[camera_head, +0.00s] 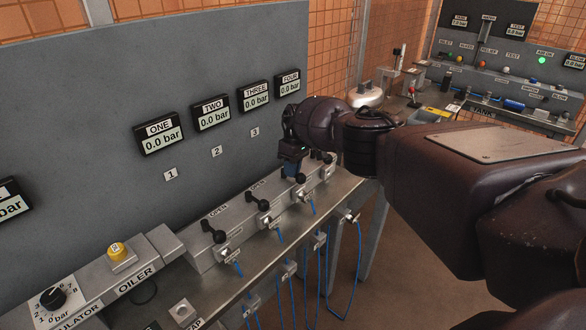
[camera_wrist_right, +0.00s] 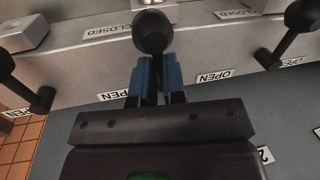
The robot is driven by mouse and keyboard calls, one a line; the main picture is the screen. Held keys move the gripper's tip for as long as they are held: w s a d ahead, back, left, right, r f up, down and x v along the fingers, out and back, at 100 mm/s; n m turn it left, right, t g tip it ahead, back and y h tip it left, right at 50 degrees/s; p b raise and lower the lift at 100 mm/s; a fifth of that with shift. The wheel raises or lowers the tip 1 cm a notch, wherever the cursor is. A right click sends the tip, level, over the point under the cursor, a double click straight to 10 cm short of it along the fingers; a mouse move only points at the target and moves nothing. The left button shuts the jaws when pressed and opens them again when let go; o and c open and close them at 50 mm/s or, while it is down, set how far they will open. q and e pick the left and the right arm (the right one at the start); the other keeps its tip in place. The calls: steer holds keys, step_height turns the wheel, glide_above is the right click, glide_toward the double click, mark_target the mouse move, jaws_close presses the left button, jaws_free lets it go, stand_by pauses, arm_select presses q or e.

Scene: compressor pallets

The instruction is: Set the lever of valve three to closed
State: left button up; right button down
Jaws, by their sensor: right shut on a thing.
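Valve three's black lever (camera_wrist_right: 152,32) is gripped by my right gripper (camera_wrist_right: 156,84) in the right wrist view. The two blue fingers stand on either side of the lever, and its round black end shows beyond them. In the head view, my right gripper (camera_head: 292,167) reaches down onto the third valve in the row and hides most of its lever. An OPEN label (camera_wrist_right: 115,95) and a CLOSED label (camera_wrist_right: 107,32) lie on the grey housing beside it. I cannot tell the lever's exact angle. My left gripper is not in view.
The levers of valve one (camera_head: 213,232) and valve two (camera_head: 259,200) stand to the left along the housing. Valve four is partly behind my arm. The gauge for valve three (camera_head: 254,96) reads 0.0 bar. Blue hoses (camera_head: 293,285) hang below the bench.

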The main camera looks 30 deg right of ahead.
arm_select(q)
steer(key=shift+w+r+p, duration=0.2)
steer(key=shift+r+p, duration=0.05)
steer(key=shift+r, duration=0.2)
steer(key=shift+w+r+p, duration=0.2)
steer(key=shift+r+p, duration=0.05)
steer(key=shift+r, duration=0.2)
arm_select(e)
steer(key=shift+s+m, duration=0.15)
steer(key=shift+m, duration=0.65)
steer(key=shift+a, duration=0.1)
steer(key=c, duration=1.2)
jaws_free()
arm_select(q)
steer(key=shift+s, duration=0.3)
arm_select(e)
steer(key=shift+r, duration=0.15)
